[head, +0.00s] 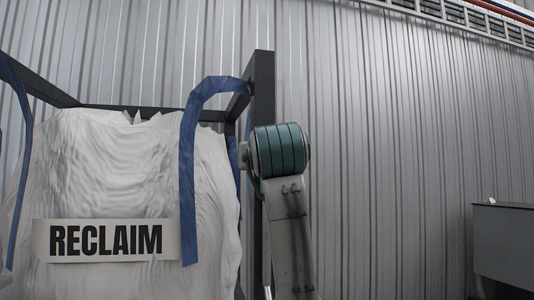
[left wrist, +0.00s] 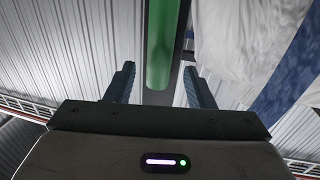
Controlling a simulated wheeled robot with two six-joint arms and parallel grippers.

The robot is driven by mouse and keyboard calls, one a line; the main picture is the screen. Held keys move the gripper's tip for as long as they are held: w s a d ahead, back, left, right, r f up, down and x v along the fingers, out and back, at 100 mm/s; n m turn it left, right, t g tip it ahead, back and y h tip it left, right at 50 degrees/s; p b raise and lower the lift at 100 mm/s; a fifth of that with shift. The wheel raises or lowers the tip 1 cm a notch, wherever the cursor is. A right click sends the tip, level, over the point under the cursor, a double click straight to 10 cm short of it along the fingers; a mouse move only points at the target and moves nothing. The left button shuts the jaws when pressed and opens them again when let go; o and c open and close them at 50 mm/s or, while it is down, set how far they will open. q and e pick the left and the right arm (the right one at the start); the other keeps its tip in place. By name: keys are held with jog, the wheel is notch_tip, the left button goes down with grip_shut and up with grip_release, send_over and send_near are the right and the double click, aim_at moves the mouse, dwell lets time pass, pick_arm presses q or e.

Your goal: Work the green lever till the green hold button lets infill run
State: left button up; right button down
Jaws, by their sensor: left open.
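In the left wrist view, a green cylindrical bar (left wrist: 160,45), which looks like the green lever, comes in from the top edge in front of a dark post. My left gripper (left wrist: 160,67) is open, with one finger on each side of the bar's end in the picture. I cannot tell whether the bar is between the fingers in depth or beyond them; no contact is visible. The head view shows no green lever. The green hold button is in neither view. My right gripper is not in view.
A white bulk bag (head: 100,170) with a RECLAIM label (head: 107,240) and blue straps (head: 188,180) hangs in a dark frame (head: 263,90) at the left. A grey cabinet (head: 503,245) stands at the lower right. A corrugated wall (head: 400,130) is behind.

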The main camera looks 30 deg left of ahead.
pick_arm(q)
jog(key=shift+x, duration=0.9)
jog(key=shift+r, duration=0.1)
jog(key=c, duration=1.1)
grip_shut()
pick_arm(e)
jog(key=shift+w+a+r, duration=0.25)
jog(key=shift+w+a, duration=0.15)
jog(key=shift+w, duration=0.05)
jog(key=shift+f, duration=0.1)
